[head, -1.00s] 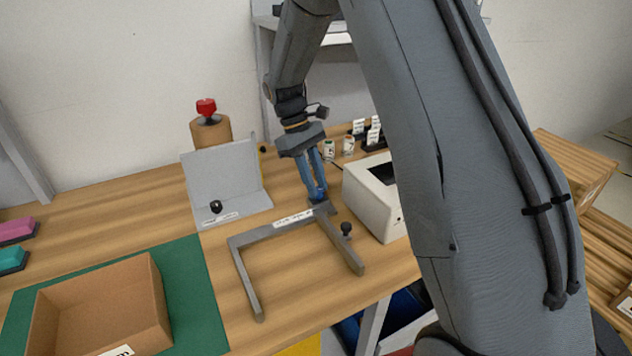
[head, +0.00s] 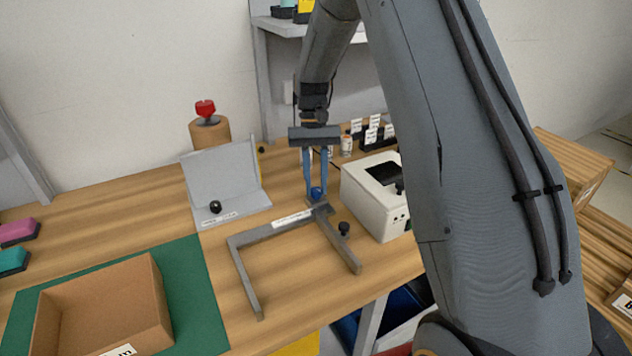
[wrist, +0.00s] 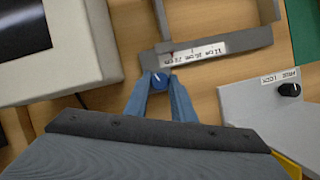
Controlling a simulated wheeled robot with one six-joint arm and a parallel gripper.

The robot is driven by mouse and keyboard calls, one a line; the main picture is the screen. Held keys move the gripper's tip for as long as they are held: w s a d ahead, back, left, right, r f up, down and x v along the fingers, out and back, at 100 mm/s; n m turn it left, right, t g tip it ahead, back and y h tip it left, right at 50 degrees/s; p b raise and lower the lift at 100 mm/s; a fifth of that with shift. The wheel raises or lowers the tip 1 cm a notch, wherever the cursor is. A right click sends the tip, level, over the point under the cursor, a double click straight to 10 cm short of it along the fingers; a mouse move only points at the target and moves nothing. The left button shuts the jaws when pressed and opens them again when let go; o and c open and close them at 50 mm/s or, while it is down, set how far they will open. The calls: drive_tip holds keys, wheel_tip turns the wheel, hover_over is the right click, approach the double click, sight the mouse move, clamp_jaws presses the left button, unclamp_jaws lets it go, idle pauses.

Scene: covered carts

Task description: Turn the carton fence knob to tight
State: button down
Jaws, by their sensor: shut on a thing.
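The carton fence (head: 262,232) is a grey U-shaped frame lying on the wooden table, with a white scale label on its back bar; the bar and label (wrist: 213,46) also show in the wrist view. A round blue knob (head: 316,192) sits at the bar's right rear end. In the wrist view the blue knob (wrist: 159,81) shows a white pointer line, angled up and left. My gripper (head: 314,188) points down with its blue fingers shut on this knob, one on each side (wrist: 158,88). The fingers hide the knob's sides.
A white box-shaped device (head: 372,205) stands close right of my gripper. A grey angled panel (head: 228,175) with a black knob (head: 215,206) stands to the left. A black knob (head: 343,229) is near the fence's right arm. An open carton (head: 150,290) lies front left.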

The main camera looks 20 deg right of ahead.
drive_tip(key=shift+m, duration=0.3)
drive_tip(key=c, duration=1.5)
unclamp_jaws()
